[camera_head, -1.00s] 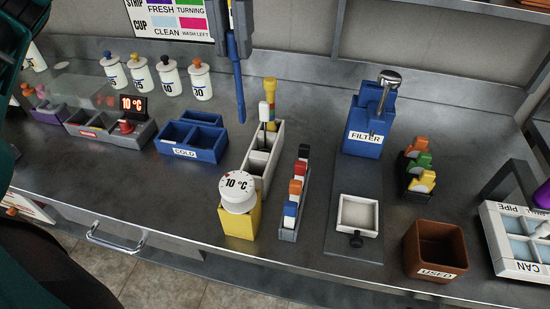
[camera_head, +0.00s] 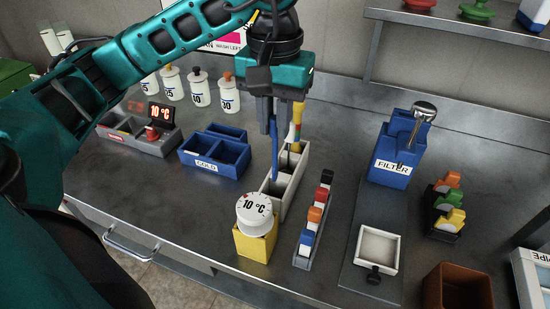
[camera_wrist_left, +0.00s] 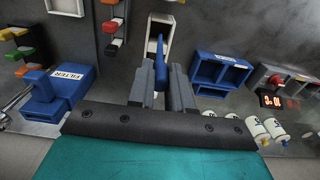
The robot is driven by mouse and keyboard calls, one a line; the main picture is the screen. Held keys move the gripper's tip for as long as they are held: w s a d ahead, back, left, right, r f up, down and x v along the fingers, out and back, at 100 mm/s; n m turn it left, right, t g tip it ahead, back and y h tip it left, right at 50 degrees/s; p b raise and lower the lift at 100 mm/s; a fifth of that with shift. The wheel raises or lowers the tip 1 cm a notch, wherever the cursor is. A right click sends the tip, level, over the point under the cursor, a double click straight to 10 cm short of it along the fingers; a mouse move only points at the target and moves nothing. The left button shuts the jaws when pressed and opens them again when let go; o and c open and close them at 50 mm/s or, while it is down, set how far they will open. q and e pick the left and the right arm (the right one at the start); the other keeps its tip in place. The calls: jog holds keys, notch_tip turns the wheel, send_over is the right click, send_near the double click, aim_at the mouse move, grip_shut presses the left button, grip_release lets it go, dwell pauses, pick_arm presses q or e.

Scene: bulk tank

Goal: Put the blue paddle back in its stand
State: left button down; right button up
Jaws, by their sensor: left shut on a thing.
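My left gripper (camera_head: 268,122) is shut on the blue paddle (camera_head: 274,155), which hangs upright below the fingers. The paddle also shows between the fingers in the left wrist view (camera_wrist_left: 160,62). Its lower end overlaps the pale compartmented stand (camera_head: 292,192); I cannot tell whether the tip is inside a compartment or just above it. The stand also shows in the left wrist view (camera_wrist_left: 161,26), beyond the fingers. A yellow-topped tool (camera_head: 297,122) stands at the stand's back end. My right gripper is not in view.
A yellow block with a white 10 °C dial (camera_head: 256,212) stands in front of the stand. A rack of coloured pieces (camera_head: 313,222) is close on the right, the blue COLD bin (camera_head: 205,165) on the left. The blue FILTER unit (camera_head: 393,160) is farther right.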

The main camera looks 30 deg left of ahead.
aim_at(275, 166)
pick_arm(q)
notch_tip(275, 166, down, 6)
jog(key=shift+r+b, duration=0.2)
jog(key=shift+b, duration=0.45)
jog(key=shift+f, duration=1.65)
jog(key=shift+f+b, duration=0.15)
jog(key=shift+b, duration=0.25)
jog(key=c, duration=1)
grip_release()
jog(key=shift+c, duration=0.2)
